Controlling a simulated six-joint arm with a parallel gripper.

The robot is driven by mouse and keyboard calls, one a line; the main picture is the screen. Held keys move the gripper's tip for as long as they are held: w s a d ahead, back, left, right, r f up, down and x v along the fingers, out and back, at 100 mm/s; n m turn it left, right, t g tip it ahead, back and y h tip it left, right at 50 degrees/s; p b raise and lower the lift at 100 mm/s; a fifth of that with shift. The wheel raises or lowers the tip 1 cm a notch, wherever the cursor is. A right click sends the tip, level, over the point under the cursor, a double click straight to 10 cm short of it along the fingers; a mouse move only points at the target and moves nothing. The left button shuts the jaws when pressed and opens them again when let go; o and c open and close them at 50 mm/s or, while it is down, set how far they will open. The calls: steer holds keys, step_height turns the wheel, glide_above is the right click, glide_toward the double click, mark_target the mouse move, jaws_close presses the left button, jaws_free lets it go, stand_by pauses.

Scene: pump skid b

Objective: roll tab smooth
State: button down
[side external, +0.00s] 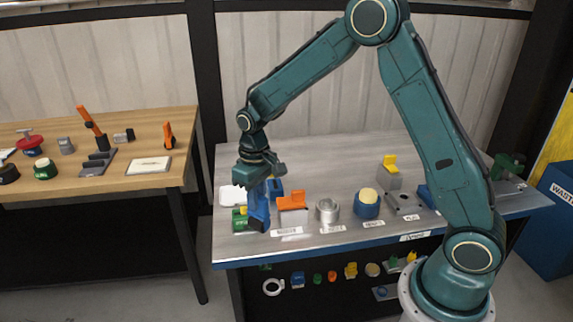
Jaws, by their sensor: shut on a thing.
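My teal gripper (259,180) points down over the left end of the metal-topped table (330,160). It is shut on a blue upright tool (259,210), whose lower end is at or just above the tabletop near the front edge. I cannot tell whether this tool is a roller, or whether it touches anything below. A green piece (239,219) sits just left of the tool, partly hidden. A grey block with an orange top (292,203) stands just to its right. I cannot make out which thing is the tab.
A white tray (228,196) and another blue piece (277,186) lie close to my gripper. A wooden table (120,172) is at left.

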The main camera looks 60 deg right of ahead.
steer(key=shift+w+r, duration=0.1)
steer(key=shift+r, duration=0.05)
steer(key=shift+w+d+r+m, duration=0.2)
steer(key=shift+d+r+m, duration=0.1)
steer(key=shift+r+m, duration=0.15)
steer(key=w+d+r+m+t+y, duration=0.1)
steer(key=w+d+r+m, duration=0.1)
steer(key=d+r+m, duration=0.3)
step_height(320, 180, up, 3)
steer(key=m, duration=0.3)
steer(key=shift+w+d, duration=0.25)
steer(key=shift+f, duration=0.2)
steer(key=shift+w+a+f, duration=0.15)
steer(key=shift+f, duration=1.15)
steer(key=shift+w+a+f, duration=0.1)
steer(key=shift+a+f, duration=0.05)
steer(key=shift+f, duration=1.15)
steer(key=shift+w+a+f, duration=0.1)
steer(key=shift+f, duration=1.1)
steer(key=shift+w, duration=0.1)
steer(key=shift+w+a+r, duration=0.15)
steer(key=shift+w+a, duration=0.55)
steer(key=shift+w+a+r, duration=0.15)
steer(key=shift+w+a, duration=0.5)
steer(key=shift+a, duration=0.05)
